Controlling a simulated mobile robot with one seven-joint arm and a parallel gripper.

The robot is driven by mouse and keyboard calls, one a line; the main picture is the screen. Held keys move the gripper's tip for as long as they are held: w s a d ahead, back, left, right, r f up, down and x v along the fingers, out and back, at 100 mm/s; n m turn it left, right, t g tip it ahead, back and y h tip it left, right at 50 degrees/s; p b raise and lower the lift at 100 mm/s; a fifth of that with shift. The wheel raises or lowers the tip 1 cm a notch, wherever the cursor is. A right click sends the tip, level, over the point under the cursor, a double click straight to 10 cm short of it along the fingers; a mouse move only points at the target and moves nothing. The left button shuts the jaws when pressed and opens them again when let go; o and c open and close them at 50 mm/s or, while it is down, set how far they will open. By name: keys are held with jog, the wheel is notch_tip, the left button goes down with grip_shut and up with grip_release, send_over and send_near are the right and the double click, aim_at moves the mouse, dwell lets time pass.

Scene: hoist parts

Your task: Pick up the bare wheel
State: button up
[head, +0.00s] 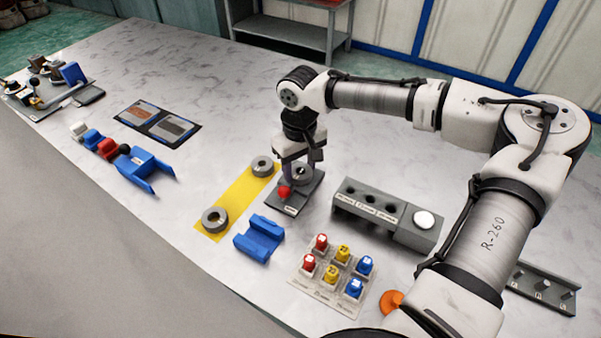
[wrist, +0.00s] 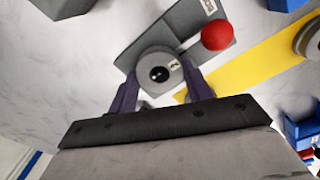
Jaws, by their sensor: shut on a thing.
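My gripper (head: 298,170) points down over a dark grey plate (head: 277,202) with a red knob (head: 284,191). It is shut on a grey wheel (head: 303,174), partly hidden by the fingers. In the wrist view the wheel (wrist: 160,61) lies between the two fingertips, with a dark round hole in its middle. I cannot tell whether it touches the plate. Two other grey wheels, one nearer the front (head: 214,217) and one farther back (head: 262,166), lie on a yellow strip (head: 238,197) to the left.
A blue cradle (head: 259,238) stands in front of the plate. A grey block with holes (head: 372,203) stands to the right. A board of red, yellow and blue pieces (head: 334,275) lies nearer.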

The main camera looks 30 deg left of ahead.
jog(key=c, duration=0.4)
jog(key=shift+r, duration=0.15)
notch_tip(320, 180, up, 20)
jog(key=b, duration=0.2)
